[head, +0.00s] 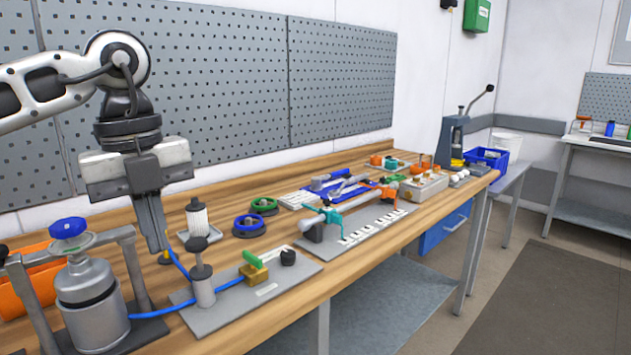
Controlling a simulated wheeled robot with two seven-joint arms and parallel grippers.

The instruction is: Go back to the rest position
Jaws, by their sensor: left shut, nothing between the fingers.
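My left gripper (154,240) hangs from the left arm, pointing down over the left end of the wooden workbench (345,272). Its fingers are together with nothing visible between them. The fingertips are near a blue hose, behind a grey cylinder with a dark knob (202,284). I cannot tell whether they touch anything. A steel vessel with a blue knob (90,300) stands in a grey frame to the left of the gripper. My right gripper is not in view.
A grey plate (300,268) carries a brass valve with a green handle (254,267). Blue and green rings (249,225), a white filter (197,217) and an orange bin (38,284) stand close by. A pegboard wall (215,80) rises behind. Open floor lies at right.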

